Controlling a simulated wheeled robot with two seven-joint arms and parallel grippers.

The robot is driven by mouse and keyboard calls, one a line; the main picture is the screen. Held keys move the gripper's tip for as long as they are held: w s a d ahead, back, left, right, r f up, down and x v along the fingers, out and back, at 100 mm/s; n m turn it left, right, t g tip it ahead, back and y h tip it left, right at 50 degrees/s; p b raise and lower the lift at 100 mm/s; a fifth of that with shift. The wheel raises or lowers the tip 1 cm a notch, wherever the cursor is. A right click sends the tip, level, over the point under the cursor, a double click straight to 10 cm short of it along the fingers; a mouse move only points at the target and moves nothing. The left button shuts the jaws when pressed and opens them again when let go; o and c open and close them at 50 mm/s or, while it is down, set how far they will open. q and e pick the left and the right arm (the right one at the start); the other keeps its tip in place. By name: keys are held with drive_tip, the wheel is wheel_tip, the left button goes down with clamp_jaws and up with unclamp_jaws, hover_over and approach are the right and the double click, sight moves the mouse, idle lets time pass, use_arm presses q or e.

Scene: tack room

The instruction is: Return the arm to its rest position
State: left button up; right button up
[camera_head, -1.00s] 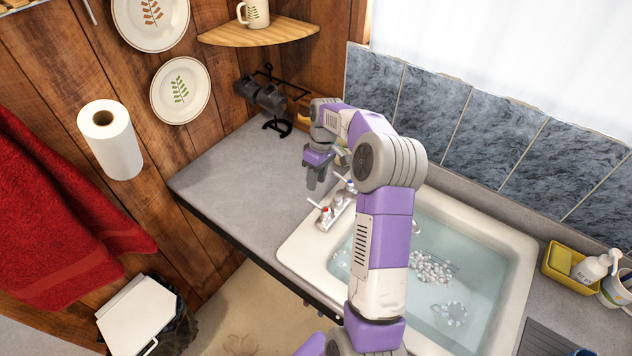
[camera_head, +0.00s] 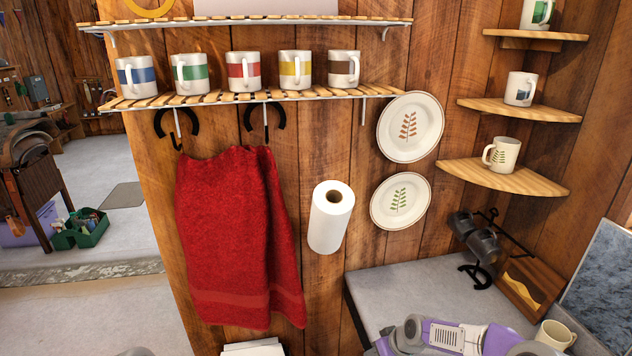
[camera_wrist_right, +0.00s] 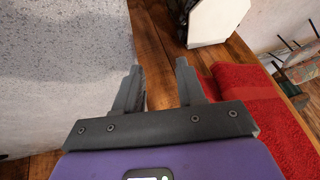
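My right gripper (camera_wrist_right: 160,68) shows in the right wrist view with its two dark fingers apart and nothing between them. Wooden floor or wall boards show beyond the fingertips. Purple and white links of my arm (camera_head: 444,336) cross the bottom right of the head view, over the grey counter (camera_head: 400,290). The gripper on that arm is out of the head view. My left gripper is in neither current view.
A red towel (camera_head: 235,235) hangs on the plank wall; it also shows right of my fingers in the wrist view (camera_wrist_right: 262,100). A paper roll (camera_head: 330,222), plates (camera_head: 410,128) and shelved mugs (camera_head: 243,72) are nearby. A cream mug (camera_head: 553,338) stands on the counter.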

drive_tip(key=s+a+f+m+y+b, duration=0.1)
drive_tip(key=s+a+f+b, duration=0.1)
drive_tip(key=s+a+f, duration=0.55)
drive_tip(key=s+a+f+m+g+b, duration=0.1)
drive_tip(key=s+f+m+b, duration=0.1)
drive_tip(key=s+f, duration=0.6)
drive_tip(key=s+a+f+m+g+b, duration=0.1)
drive_tip(key=s+f+m+g+b, duration=0.1)
drive_tip(key=s+f, duration=0.6)
drive_tip(key=s+m, duration=0.1)
drive_tip(key=s, duration=0.3)
drive_tip(key=shift+s+f+g+h, duration=0.2)
drive_tip(key=shift+s+g+h, duration=0.1)
drive_tip(key=shift+s, duration=0.1)
drive_tip(key=shift+a, duration=0.1)
